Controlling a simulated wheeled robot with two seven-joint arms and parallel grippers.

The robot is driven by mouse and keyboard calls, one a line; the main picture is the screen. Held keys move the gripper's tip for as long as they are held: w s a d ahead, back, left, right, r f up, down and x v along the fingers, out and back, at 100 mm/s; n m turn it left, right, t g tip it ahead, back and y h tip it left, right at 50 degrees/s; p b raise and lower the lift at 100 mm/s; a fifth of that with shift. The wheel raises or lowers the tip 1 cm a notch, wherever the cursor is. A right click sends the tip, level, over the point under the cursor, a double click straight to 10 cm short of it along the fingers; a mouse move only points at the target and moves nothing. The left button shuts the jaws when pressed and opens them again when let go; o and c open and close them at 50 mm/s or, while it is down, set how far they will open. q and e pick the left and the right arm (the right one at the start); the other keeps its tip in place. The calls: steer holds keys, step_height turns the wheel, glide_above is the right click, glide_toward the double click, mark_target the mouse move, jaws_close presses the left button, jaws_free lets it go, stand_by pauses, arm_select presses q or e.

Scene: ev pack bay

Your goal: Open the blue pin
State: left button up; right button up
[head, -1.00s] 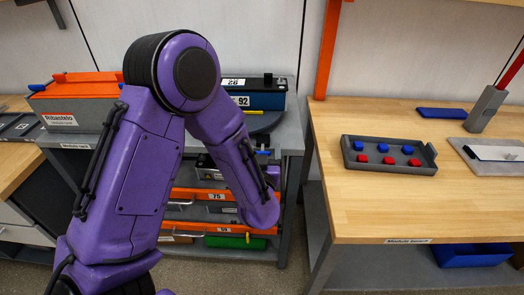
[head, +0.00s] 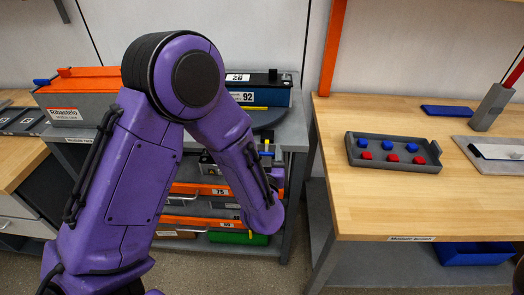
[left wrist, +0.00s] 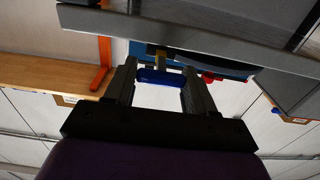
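The blue pin (left wrist: 160,76) shows in the left wrist view as a short blue bar under a yellow and grey post. It lies between the fingertips of my left gripper (left wrist: 160,82). The fingers are spread, with light background between them below the bar; I cannot tell whether they touch its ends. In the head view a small blue piece (head: 267,154) with yellow above it shows at the right side of the module rack (head: 78,140), just beyond my purple left forearm. The forearm hides much of the rack there, and my left fingers cannot be made out. My right gripper is not seen.
A box numbered 92 (head: 262,97) stands on a round dark plate on the rack. Orange-fronted drawers (head: 200,188) are below. On the right, a wooden bench (head: 390,205) holds a grey tray (head: 392,164) with blue and red pieces. A gap separates rack and bench.

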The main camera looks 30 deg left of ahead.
arm_select(q)
steer(key=o, duration=0.3)
steer(key=shift+o, duration=0.2)
steer(key=v, duration=1)
steer(key=shift+s, duration=0.25)
steer(key=shift+d, duration=0.15)
